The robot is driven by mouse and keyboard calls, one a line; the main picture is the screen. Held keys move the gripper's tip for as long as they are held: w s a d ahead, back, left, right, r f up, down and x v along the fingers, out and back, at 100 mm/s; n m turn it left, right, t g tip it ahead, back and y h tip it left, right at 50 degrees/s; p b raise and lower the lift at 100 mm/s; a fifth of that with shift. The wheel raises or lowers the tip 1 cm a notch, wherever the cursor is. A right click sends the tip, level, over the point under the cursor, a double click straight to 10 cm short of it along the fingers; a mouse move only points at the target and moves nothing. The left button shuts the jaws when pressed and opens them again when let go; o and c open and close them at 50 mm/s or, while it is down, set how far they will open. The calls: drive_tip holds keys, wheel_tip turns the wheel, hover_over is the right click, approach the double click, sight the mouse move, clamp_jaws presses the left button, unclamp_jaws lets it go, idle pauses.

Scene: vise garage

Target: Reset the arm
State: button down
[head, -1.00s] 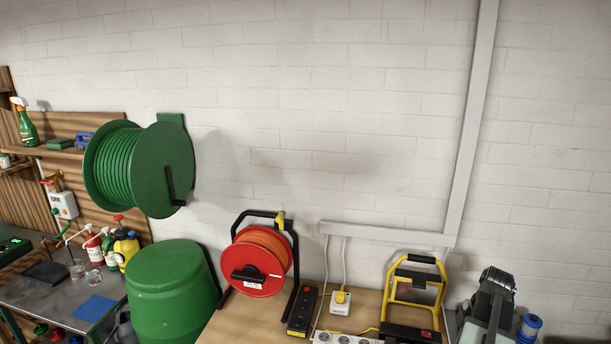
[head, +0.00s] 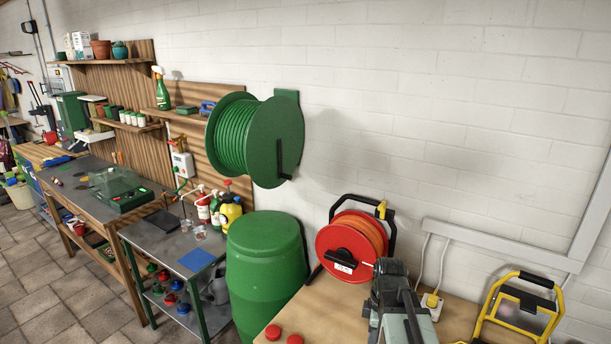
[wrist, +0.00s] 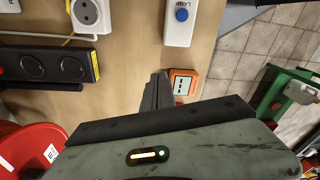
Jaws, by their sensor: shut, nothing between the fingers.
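My arm (head: 398,305) rises from the bottom edge of the head view, in front of the wooden bench top. My gripper (wrist: 160,85) shows in the wrist view as dark fingers closed together, with nothing between them. It is over the bench top (wrist: 128,60), beside a small orange and white box (wrist: 184,82). I cannot tell from this view whether the fingertips touch the bench. The fingertips are not clear in the head view.
A red cable reel (head: 345,245) stands left of my arm, with a green barrel (head: 262,255) farther left. A yellow-framed lamp (head: 520,305) is on the right. A white box with a blue button (wrist: 180,20) and a black socket strip (wrist: 60,67) lie near my gripper.

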drive_tip(key=a+m, duration=0.1)
drive_tip(key=a, duration=0.1)
drive_tip(key=s+a+m, duration=0.1)
drive_tip(key=a+m, duration=0.2)
drive_tip(key=a, duration=0.1)
drive_tip(key=shift+s+a+f+m, duration=0.2)
drive_tip(key=shift+a+f+m, duration=0.1)
drive_tip(key=shift+a, duration=0.1)
drive_tip(key=m, duration=0.5)
drive_tip(key=shift+s+d+r+h, duration=0.1)
drive_tip(key=shift+s+d+h, duration=0.2)
drive_tip(key=shift+d, duration=0.05)
drive_tip(key=m, duration=0.4)
drive_tip(key=shift+w+d, duration=0.1)
drive_tip(key=shift+w, duration=0.05)
drive_tip(key=shift+a+m, duration=0.2)
drive_tip(key=shift+m, duration=0.2)
